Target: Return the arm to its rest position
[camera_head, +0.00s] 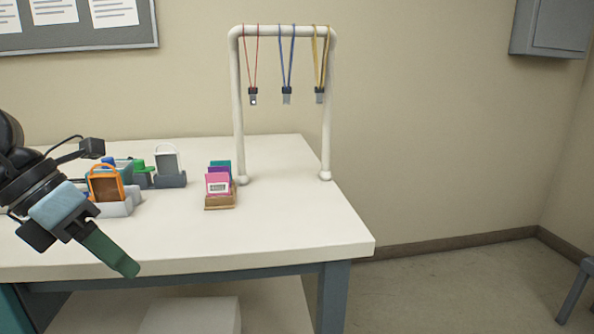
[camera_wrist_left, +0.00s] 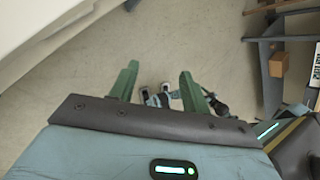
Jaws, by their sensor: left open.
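My left gripper (camera_head: 110,255) comes in from the left in the head view, over the front left part of the white table (camera_head: 290,230). Its green fingers point down and to the right near the table's front edge. In the left wrist view the two green fingers of my left gripper (camera_wrist_left: 158,85) stand apart with nothing held between them. Below them I see the floor (camera_wrist_left: 200,45), and the table edge is at the upper left. My right gripper does not show clearly in either view.
Behind the gripper are an orange-framed badge holder (camera_head: 106,185), a grey one (camera_head: 167,160) and a card stand (camera_head: 220,188). A white rack (camera_head: 238,110) with three hanging lanyards stands at the back right.

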